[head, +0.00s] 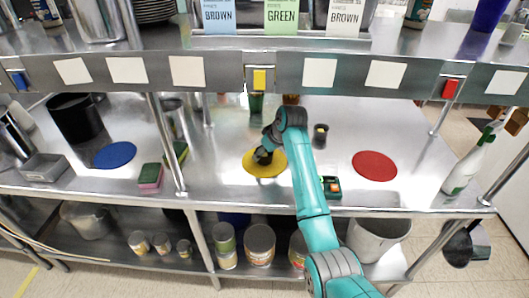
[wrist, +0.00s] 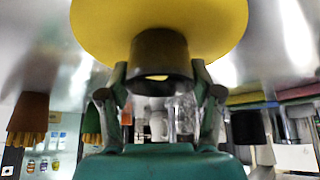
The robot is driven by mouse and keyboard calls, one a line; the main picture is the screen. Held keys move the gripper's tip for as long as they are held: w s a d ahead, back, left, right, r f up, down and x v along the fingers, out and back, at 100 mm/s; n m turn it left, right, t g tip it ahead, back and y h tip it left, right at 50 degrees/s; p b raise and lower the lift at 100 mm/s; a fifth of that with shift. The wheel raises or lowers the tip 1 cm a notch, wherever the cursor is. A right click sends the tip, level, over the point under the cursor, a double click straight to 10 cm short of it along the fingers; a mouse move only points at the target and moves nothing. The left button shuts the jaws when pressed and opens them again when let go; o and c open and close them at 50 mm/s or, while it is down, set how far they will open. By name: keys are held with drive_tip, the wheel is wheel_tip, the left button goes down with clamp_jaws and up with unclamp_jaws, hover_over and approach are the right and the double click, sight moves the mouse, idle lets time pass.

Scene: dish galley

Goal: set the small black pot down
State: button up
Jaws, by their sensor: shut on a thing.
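My gripper (head: 264,154) is over the round yellow mat (head: 280,167) on the steel counter in the head view. In the wrist view my gripper (wrist: 159,77) is shut on the small black pot (wrist: 160,52), one finger on each side. The pot lies against the yellow mat (wrist: 220,20) in that picture; I cannot tell whether it touches it or hangs just above. In the head view the pot is mostly hidden by my gripper.
A blue mat (head: 115,155) lies to the left and a red mat (head: 374,165) to the right. A small dark cup (head: 321,133) and a green glass (head: 256,103) stand behind. Sponges (head: 150,177), a large black pot (head: 75,118) and a spray bottle (head: 468,165) stand farther out.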

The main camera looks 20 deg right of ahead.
drive_tip(key=o, duration=1.2)
drive_tip(key=v, duration=0.7)
drive_tip(key=shift+r, duration=0.35)
drive_tip(key=shift+s, duration=0.15)
